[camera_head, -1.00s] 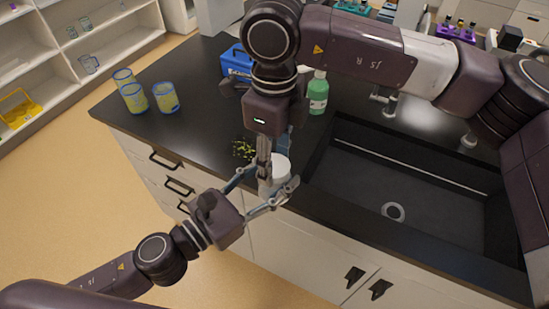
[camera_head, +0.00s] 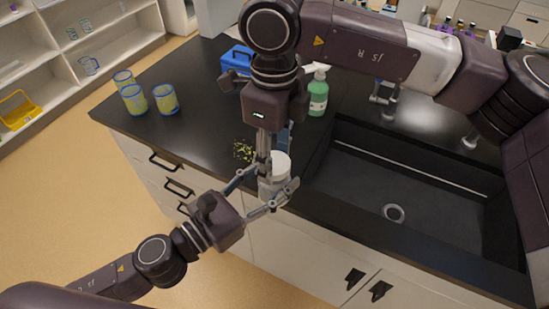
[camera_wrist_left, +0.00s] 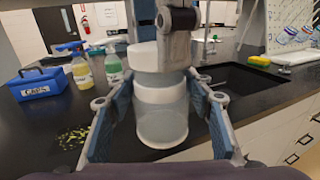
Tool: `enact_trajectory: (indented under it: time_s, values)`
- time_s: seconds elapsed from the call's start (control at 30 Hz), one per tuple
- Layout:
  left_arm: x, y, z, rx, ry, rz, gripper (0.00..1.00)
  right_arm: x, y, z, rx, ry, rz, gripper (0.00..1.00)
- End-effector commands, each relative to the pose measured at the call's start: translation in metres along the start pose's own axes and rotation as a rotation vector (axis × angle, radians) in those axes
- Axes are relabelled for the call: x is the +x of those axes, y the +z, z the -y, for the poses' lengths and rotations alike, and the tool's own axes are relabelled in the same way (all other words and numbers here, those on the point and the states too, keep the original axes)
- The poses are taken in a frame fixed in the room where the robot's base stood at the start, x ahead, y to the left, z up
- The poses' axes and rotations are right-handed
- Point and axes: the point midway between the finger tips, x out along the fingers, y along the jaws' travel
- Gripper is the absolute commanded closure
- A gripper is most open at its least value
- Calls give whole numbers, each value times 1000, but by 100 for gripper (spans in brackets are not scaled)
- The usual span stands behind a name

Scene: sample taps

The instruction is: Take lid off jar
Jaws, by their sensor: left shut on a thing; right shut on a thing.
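The jar (camera_wrist_left: 162,125) is a clear, frosted body with a white band, upright between the two fingers of my left gripper (camera_wrist_left: 160,100), which is shut on it. In the head view the jar (camera_head: 267,187) is at the counter's front edge. Its white lid (camera_wrist_left: 147,56) is at the top of the jar; the lid also shows in the head view (camera_head: 282,162). My right gripper (camera_head: 273,154) comes from above and is shut on the lid, its finger hiding part of it. The lid looks raised a little above the jar; the exact gap is hard to tell.
A black sink (camera_head: 430,205) lies to the right. A green bottle (camera_head: 318,95) and a blue box (camera_head: 236,62) stand behind. Several yellow-blue beakers (camera_head: 134,98) stand at the left. A yellow-speckled patch (camera_head: 243,150) is beside the jar. The counter's left middle is clear.

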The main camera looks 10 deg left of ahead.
Motion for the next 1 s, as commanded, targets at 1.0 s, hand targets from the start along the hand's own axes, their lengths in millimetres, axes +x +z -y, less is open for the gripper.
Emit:
enact_trajectory:
  time_s: [1.0]
  values:
    - [0,1,-1,0,2,1,100,-49,0,0,-1,0,1,85]
